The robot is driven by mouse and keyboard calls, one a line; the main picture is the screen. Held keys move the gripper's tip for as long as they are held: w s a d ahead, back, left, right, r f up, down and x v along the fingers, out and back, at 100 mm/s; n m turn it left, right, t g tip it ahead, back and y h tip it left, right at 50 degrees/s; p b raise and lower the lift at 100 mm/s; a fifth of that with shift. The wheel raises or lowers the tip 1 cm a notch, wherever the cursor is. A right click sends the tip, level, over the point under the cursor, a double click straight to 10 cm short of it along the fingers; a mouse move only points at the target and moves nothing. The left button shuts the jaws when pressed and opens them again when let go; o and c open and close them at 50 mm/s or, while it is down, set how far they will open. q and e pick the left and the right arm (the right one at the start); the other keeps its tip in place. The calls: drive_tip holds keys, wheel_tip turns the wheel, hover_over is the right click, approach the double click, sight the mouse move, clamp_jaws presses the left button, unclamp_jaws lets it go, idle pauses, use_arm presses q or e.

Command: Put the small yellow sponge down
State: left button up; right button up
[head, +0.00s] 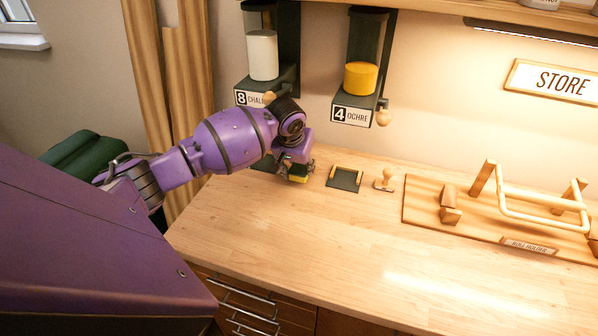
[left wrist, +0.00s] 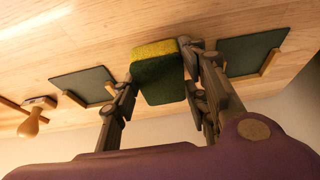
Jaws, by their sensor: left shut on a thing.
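The small sponge (head: 299,179), yellow on one side and dark green on the other, is in my left gripper (head: 297,169) near the back of the wooden table. In the left wrist view the sponge (left wrist: 157,77) sits between the two fingers of the left gripper (left wrist: 160,70), which are shut on its sides. The sponge is low over the table top; I cannot tell whether it touches. My right gripper is not in view.
Dark pads with wooden edging lie either side of the sponge, one to its right (head: 345,178). A wooden-handled stamp (head: 385,180) and a roll holder (head: 515,212) stand further right. Chalk (head: 262,58) and ochre (head: 361,78) dispensers hang above. The front table top is clear.

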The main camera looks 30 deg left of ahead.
use_arm(q)
drive_tip(key=shift+f, duration=0.9)
drive_tip(key=shift+f, duration=0.1)
drive_tip(key=o, duration=1.3)
drive_tip(key=shift+o, duration=0.2)
drive_tip(key=v, duration=0.7)
drive_tip(key=shift+r, duration=0.3)
drive_tip(key=shift+s, duration=0.15)
